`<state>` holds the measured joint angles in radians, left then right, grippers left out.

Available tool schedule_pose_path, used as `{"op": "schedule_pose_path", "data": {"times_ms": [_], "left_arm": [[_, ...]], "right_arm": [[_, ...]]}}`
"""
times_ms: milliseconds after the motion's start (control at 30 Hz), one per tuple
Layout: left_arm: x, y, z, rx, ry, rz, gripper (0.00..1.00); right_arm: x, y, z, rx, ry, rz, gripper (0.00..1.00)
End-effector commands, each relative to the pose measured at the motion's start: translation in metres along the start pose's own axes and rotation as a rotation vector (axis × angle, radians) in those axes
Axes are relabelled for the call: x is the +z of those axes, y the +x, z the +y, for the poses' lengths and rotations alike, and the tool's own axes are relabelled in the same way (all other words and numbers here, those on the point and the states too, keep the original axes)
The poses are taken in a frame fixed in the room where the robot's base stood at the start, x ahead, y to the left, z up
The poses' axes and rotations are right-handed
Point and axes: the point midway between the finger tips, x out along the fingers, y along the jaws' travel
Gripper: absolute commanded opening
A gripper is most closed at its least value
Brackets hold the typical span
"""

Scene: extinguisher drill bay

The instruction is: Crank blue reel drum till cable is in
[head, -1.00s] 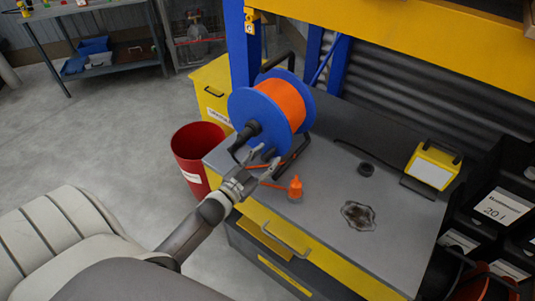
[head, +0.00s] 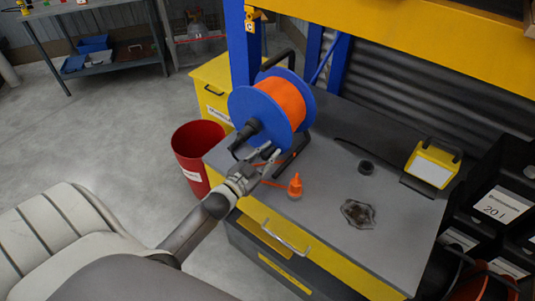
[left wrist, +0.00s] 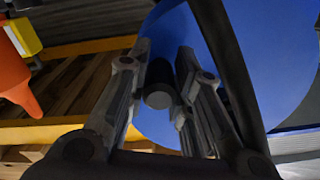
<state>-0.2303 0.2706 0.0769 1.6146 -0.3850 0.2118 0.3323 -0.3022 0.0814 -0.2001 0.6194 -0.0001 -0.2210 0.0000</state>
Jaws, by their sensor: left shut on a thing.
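The cable reel has a blue drum (head: 243,104) wound with orange cable (head: 287,101), standing in a black frame on the grey bench top. A black crank (head: 247,130) sits on the drum's near face. My left gripper (head: 266,155) is at the lower edge of that face. In the left wrist view its fingers are closed around a dark round crank knob (left wrist: 160,86) in front of the blue disc (left wrist: 180,35). A short orange cable length (head: 272,184) lies on the bench beside the gripper, partly hidden by it. My right gripper is out of view.
An orange bottle (head: 295,187) stands close to the gripper's right. A red bin (head: 187,150) stands on the floor left of the bench.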

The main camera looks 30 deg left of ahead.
Motion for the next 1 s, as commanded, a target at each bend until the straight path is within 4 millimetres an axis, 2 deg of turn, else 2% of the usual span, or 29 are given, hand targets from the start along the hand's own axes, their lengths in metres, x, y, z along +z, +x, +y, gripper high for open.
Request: {"op": "schedule_pose_path", "data": {"times_ms": [267, 467, 1000], "left_arm": [[0.003, 0.0, 0.0, 0.001, 0.021, 0.0, 0.0], [0.011, 0.0, -0.004, 0.001, 0.108, -0.001, 0.0], [0.043, 0.0, -0.033, 0.0, 0.587, 0.0, 0.0]], "right_arm": [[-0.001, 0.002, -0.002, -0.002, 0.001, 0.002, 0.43], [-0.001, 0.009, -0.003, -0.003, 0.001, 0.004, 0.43], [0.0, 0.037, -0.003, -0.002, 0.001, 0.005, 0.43]]}}
